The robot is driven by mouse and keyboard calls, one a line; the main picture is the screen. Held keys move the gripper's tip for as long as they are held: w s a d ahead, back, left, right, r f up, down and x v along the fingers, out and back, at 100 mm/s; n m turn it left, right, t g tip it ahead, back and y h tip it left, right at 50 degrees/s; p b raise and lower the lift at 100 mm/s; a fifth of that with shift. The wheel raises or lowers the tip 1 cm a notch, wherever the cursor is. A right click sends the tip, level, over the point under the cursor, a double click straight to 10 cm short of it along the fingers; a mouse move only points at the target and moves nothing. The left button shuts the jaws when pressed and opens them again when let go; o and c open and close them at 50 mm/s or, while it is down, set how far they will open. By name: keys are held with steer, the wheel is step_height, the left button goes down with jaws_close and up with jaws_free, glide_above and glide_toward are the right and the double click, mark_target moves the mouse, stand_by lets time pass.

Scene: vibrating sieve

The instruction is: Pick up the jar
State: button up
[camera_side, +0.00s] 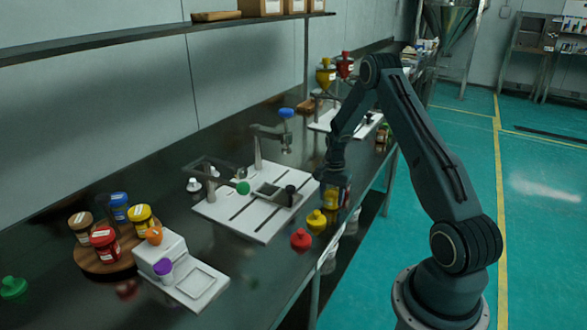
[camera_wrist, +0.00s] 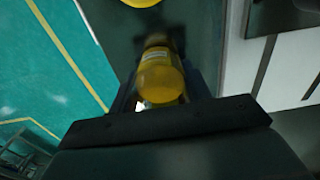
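A yellow jar (camera_wrist: 160,78) with a pale label lies between the two dark fingers of my gripper (camera_wrist: 161,92) in the wrist view. In the side view my gripper (camera_side: 334,186) points down at the front edge of the counter, with the jar (camera_side: 330,196) partly hidden at its fingers. The fingers stand on either side of the jar. I cannot tell whether they press on it, or whether the jar touches the counter.
Yellow (camera_side: 317,220) and red (camera_side: 300,240) funnel-like pieces stand near the counter's front edge. A white slotted base plate (camera_side: 232,222) with a sieve stand lies left of my gripper. Several jars stand on a round wooden tray (camera_side: 108,265) at the lower left.

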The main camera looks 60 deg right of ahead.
stand_by(0.3)
step_height(320, 180, up, 20)
stand_by(0.8)
stand_by(0.5)
steer(key=w+a+r, duration=0.1)
steer(key=w+a, duration=0.2)
steer(key=w, duration=0.7)
steer(key=w+a+r, duration=0.2)
steer(key=w+a, duration=0.1)
steer(key=w, duration=0.8)
steer(key=shift+w+a, duration=0.25)
steer(key=shift+a, duration=0.05)
steer(key=shift+f, duration=0.1)
step_height(320, 180, down, 16)
steer(key=shift+r, duration=0.15)
